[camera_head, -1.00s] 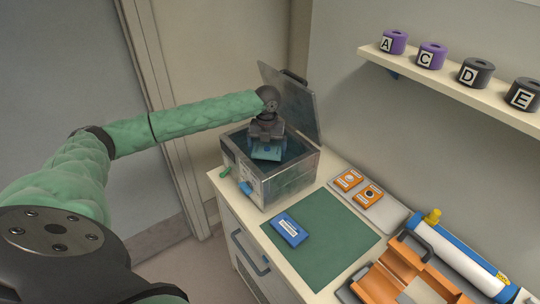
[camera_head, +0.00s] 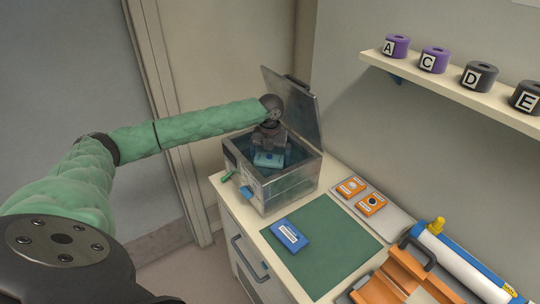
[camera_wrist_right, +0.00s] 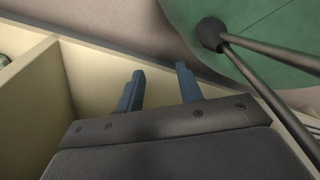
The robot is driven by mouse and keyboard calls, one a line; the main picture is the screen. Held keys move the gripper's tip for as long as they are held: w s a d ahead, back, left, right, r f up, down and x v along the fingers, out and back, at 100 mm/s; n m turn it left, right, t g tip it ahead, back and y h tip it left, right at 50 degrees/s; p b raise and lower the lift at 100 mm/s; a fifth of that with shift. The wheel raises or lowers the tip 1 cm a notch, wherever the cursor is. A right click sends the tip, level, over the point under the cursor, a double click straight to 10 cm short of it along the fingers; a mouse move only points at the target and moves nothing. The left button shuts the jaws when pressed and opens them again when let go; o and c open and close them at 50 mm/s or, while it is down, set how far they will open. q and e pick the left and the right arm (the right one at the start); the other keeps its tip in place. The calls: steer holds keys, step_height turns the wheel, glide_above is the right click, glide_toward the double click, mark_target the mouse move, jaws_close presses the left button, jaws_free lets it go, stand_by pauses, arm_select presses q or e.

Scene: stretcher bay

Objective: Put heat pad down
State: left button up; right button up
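A blue-teal pad (camera_head: 269,160) is in my left gripper (camera_head: 268,152) inside the open metal box (camera_head: 291,187), below the level of its rim. The fingers appear shut on the pad's upper side; the gripper body partly hides the pad. I cannot see whether the pad touches the box floor. A second, darker blue pad with a white label (camera_head: 290,235) lies flat on the green mat (camera_head: 325,250). My right gripper (camera_wrist_right: 160,75) shows in the right wrist view, its two blue fingers apart and nothing between them.
The box lid (camera_head: 296,100) stands open at the back. Two orange packs (camera_head: 361,195) lie on a pale tray right of the box. An orange holder (camera_head: 405,280) and a white-blue roll (camera_head: 465,262) are at front right. A shelf (camera_head: 450,88) carries lettered rolls. The mat's right part is clear.

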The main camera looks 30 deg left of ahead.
mark_target(270, 155)
arm_select(q)
steer(key=shift+a+r, duration=0.1)
steer(key=shift+r, duration=0.15)
steer(key=shift+r+p, duration=0.3)
steer(key=shift+p, duration=0.1)
step_height(270, 155, up, 3)
steer(key=shift+f+p, duration=0.2)
steer(key=shift+p, duration=0.9)
step_height(270, 155, up, 3)
steer(key=shift+f+p, duration=0.1)
steer(key=shift+p, duration=1.1)
steer(key=shift+r+p, duration=0.5)
steer(key=shift+r, duration=0.15)
arm_select(e)
steer(key=s+d+r, duration=0.1)
steer(key=s+r, duration=0.1)
steer(key=s, duration=0.7)
steer(key=shift+d+r+g, duration=0.35)
steer(key=shift+g, duration=0.05)
